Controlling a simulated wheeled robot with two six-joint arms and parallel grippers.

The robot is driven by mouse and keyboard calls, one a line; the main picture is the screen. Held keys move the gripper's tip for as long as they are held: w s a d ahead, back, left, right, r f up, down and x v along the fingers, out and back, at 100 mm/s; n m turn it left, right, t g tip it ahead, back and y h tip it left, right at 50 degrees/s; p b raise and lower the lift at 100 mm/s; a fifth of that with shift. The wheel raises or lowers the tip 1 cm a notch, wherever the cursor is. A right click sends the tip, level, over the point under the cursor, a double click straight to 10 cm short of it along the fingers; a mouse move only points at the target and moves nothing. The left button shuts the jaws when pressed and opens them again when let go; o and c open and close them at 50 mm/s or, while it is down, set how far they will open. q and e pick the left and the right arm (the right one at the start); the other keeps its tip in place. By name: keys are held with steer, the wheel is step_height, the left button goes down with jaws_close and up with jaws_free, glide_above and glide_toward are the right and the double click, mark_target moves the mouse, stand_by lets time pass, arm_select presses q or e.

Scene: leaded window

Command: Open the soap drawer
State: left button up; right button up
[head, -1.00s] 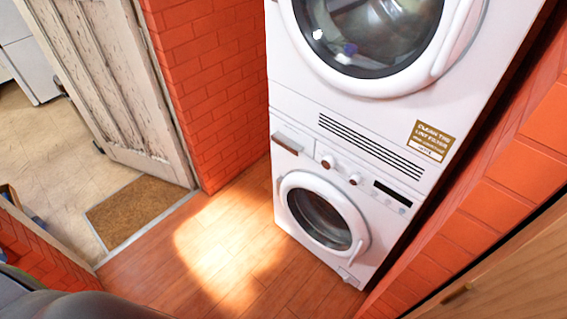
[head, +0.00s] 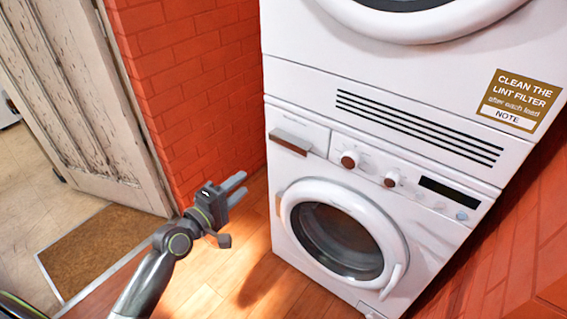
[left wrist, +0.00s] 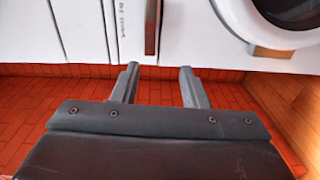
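The soap drawer (head: 308,131) is at the upper left of the lower white washing machine's front and looks closed. Its brown-and-grey handle (head: 290,142) runs along the drawer face. In the left wrist view the handle (left wrist: 151,27) stands upright at the top middle, beside the pale drawer face (left wrist: 126,25). My left gripper (head: 240,188) is left of the machine and lower than the drawer, apart from it. In the left wrist view its two fingers (left wrist: 158,72) are spread and empty, pointing toward the handle. My right gripper is in neither current view.
The washer's round door (head: 340,240) is below the drawer, with knobs (head: 350,160) to the drawer's right. A dryer (head: 400,60) with a brown label sits above. A red brick wall (head: 190,90) stands left, with a worn door (head: 70,90) and a brown mat (head: 95,245).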

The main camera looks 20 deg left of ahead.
arm_select(q)
steer(key=b, duration=0.2)
glide_toward(287, 146)
steer(key=x, duration=0.8)
steer(key=shift+w, duration=0.35)
arm_select(e)
steer(key=r, duration=0.2)
steer(key=a+r, duration=0.1)
steer(key=r, duration=0.1)
steer(key=shift+w+r, duration=0.1)
steer(key=shift+w, duration=0.2)
arm_select(q)
steer(key=shift+c, duration=0.3)
jaws_close()
steer(key=shift+f, duration=0.1)
